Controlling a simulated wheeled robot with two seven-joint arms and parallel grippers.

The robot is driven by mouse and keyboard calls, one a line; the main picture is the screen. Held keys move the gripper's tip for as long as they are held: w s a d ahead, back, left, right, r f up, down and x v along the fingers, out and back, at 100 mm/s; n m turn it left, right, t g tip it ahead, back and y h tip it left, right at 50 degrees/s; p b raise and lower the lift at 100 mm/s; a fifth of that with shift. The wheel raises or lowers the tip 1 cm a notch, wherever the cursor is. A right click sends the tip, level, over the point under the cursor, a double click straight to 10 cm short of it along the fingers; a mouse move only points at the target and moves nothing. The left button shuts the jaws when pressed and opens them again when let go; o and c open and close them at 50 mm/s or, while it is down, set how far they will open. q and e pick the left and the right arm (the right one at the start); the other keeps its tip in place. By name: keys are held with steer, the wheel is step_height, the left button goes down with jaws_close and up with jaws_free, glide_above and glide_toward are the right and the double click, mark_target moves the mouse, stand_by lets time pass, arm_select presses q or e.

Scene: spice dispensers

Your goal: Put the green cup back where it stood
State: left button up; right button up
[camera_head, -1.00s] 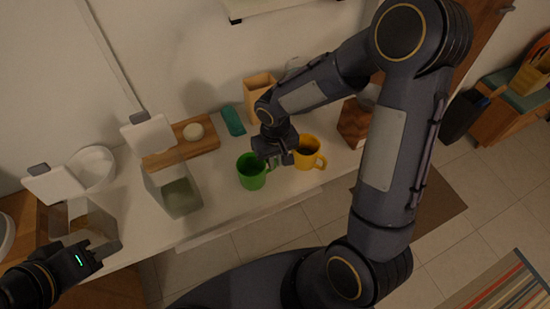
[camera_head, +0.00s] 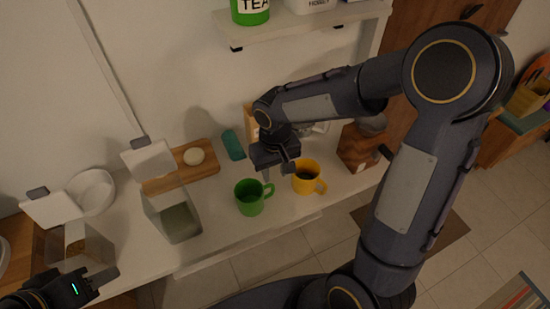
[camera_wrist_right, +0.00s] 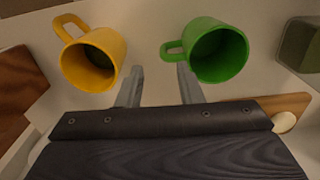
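The green cup (camera_head: 249,198) stands upright on the white counter, with its handle toward the right. In the right wrist view the green cup (camera_wrist_right: 219,54) is beyond the right-hand finger, handle toward the yellow cup. My right gripper (camera_head: 277,178) is above and behind the gap between the two cups. Its fingers are apart with nothing between them (camera_wrist_right: 158,78); it is open. The yellow cup (camera_head: 306,178) stands right of the green cup. My left gripper (camera_head: 98,283) is at the bottom left, by a clear dispenser; its fingers are too unclear to read.
A clear dispenser (camera_head: 180,222) stands left of the green cup. Behind are a wooden board (camera_head: 160,184) with a pale round item and a teal item (camera_head: 233,145). A wooden block (camera_head: 356,148) is at right. A shelf (camera_head: 330,19) hangs above. Counter in front of the cups is clear.

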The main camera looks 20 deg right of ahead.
steer(key=s+d+r+t+y, duration=0.2)
steer(key=s+d+r, duration=0.1)
steer(key=s+r, duration=0.55)
steer(key=s+r+m+t+y, duration=0.1)
steer(key=s+t, duration=0.2)
steer(key=s, duration=0.4)
steer(key=shift+s+a+r+m+t+y, duration=0.25)
steer(key=shift+s+r+m+t+y, duration=0.05)
steer(key=shift+s+r+m+y, duration=0.1)
stand_by(0.8)
